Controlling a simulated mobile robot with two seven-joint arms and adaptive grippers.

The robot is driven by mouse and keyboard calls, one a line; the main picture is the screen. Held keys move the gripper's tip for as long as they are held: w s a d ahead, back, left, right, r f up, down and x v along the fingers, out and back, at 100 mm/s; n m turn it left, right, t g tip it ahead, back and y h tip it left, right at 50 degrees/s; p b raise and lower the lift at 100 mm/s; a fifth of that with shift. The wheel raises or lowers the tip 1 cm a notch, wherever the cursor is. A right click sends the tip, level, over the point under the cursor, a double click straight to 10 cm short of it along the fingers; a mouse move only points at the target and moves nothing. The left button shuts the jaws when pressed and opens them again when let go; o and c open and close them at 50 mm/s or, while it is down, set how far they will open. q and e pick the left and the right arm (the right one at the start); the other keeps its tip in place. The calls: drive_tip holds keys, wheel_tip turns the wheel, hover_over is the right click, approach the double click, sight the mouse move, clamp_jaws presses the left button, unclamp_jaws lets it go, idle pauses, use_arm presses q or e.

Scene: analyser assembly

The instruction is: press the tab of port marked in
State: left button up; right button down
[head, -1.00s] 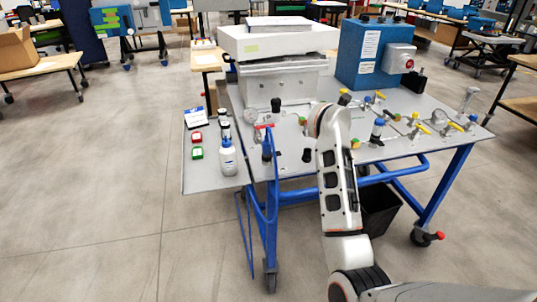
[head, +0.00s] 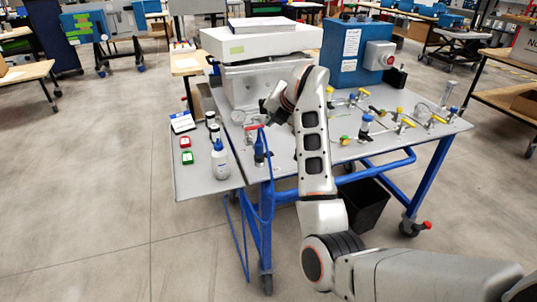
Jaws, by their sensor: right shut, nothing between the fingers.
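My right arm reaches up over the blue-framed grey bench (head: 205,185). Its dark gripper (head: 271,108) points down and left near the bench's left-middle part, in front of the silver block under the white analyser housing (head: 265,42). The fingers are small and partly hidden by the wrist; they look closed, with nothing seen in them. A round gauge (head: 238,116) and a red handle (head: 254,127) are just left of the gripper. Valves with yellow and blue caps (head: 403,118) stand on the right half. No port marking or tab is legible. My left gripper is out of view.
A blue box (head: 347,65) with a red button stands at the back right. A black bin (head: 364,210) is under the bench. Floor at left is clear.

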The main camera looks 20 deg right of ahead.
drive_tip(key=f, duration=0.1)
drive_tip(key=b, duration=0.4)
hover_over(270, 155)
wheel_tip(270, 155, down, 7)
drive_tip(key=shift+r, duration=0.1)
drive_tip(key=shift+f, duration=0.5)
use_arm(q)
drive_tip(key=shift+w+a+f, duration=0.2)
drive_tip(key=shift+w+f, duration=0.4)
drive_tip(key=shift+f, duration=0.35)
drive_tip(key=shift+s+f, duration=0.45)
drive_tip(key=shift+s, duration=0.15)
